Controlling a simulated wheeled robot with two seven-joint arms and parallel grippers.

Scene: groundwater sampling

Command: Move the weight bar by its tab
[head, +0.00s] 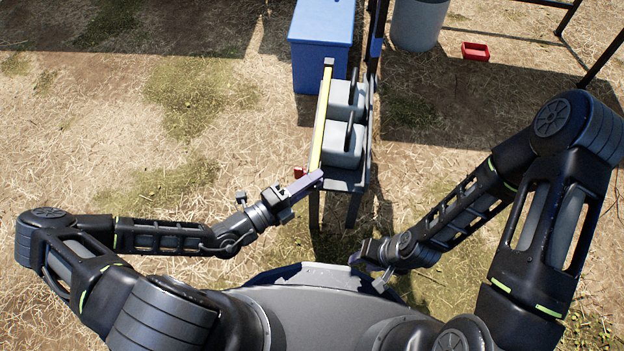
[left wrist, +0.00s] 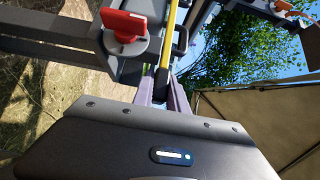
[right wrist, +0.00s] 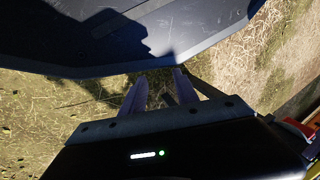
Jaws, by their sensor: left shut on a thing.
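A long yellow bar (head: 320,118), which I take to be the weight bar, runs along the left side of a narrow grey bench (head: 344,184). My left gripper (head: 318,175) is at the bar's near end. In the left wrist view its pale fingers (left wrist: 161,90) are shut on a small dark tab (left wrist: 161,78) at the end of the yellow bar (left wrist: 169,35). The fingers partly hide the tab. My right gripper (head: 362,262) is low, near my base and apart from the bench. In the right wrist view its fingers (right wrist: 160,85) are apart and empty.
Grey blocks with dark handles (head: 343,143) sit on the bench right of the bar. A red knob (left wrist: 127,25) is beside the bar's near end. A blue box (head: 320,75), grey bin (head: 418,22) and red tray (head: 475,51) stand beyond. Ground to the left is clear.

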